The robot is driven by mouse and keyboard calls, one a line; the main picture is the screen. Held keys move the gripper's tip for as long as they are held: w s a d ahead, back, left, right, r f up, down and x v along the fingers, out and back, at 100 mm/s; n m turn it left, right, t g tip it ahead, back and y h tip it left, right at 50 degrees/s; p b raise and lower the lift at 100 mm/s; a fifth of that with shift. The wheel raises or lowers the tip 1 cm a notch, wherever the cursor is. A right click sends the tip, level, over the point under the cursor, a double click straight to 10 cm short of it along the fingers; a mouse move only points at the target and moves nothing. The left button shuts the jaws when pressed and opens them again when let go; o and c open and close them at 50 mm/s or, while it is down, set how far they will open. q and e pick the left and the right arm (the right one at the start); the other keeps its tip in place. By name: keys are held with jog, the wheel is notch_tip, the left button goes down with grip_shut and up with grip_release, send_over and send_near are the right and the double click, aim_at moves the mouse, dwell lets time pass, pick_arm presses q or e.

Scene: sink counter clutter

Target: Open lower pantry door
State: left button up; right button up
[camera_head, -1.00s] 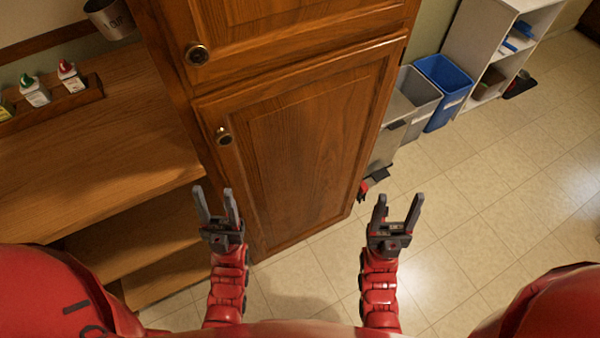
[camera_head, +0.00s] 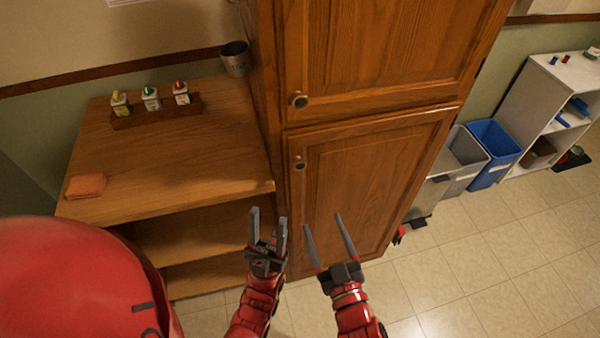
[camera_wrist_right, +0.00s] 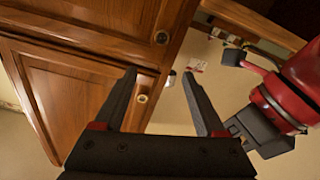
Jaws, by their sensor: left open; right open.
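The lower pantry door (camera_head: 362,185) is a brown wooden panel, shut, with a round metal knob (camera_head: 300,163) near its upper left corner. The door also shows in the right wrist view (camera_wrist_right: 80,100), with its knob (camera_wrist_right: 142,98) seen between my right fingers. My left gripper (camera_head: 267,222) is open and empty, in front of the cabinet's lower left edge. My right gripper (camera_head: 323,235) is open and empty in front of the lower door, apart from the knob. It also shows in the right wrist view (camera_wrist_right: 160,88).
The upper door (camera_head: 380,50) is shut, with its own knob (camera_head: 298,100). A wooden shelf unit (camera_head: 190,160) stands left, holding a bottle rack (camera_head: 155,115), a sponge (camera_head: 86,186) and a metal cup (camera_head: 236,58). Grey (camera_head: 462,158) and blue bins (camera_head: 492,155) stand right. Floor is open at lower right.

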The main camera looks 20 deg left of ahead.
jog(key=b, duration=0.7)
send_near(300, 166)
jog(key=shift+h, duration=0.4)
jog(key=p+x, duration=0.2)
jog(key=x, duration=0.5)
jog(key=shift+a+r, duration=0.1)
jog(key=shift+r, duration=0.1)
jog(key=shift+w+a, duration=0.3)
jog(key=shift+w, duration=0.1)
grip_shut()
